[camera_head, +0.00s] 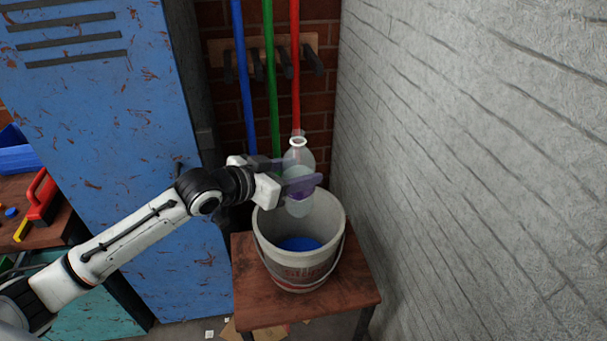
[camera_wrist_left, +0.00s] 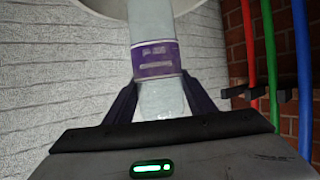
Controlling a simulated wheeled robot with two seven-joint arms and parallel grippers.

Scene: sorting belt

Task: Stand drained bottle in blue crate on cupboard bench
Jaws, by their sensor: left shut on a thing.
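My left gripper (camera_head: 302,184) is shut on a clear bottle (camera_head: 298,160) with a purple label. The bottle is roughly upright above the mouth of a pale bucket (camera_head: 297,268), with a white ring near its top. The wrist view also shows the bottle (camera_wrist_left: 157,32) between the two dark fingers of the left gripper (camera_wrist_left: 160,88). I cannot tell whether liquid is left in the bottle. A blue crate (camera_head: 17,155) is partly in view at the far left, on a brown bench top (camera_head: 62,222) over a teal cupboard. My right gripper is not in view.
The bucket, with blue liquid inside, stands on a small wooden stool (camera_head: 258,317). A tall blue locker (camera_head: 120,160) stands between bench and stool. A grey wall (camera_head: 470,180) is close on the right. A red tool (camera_head: 42,197) lies on the bench near the crate.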

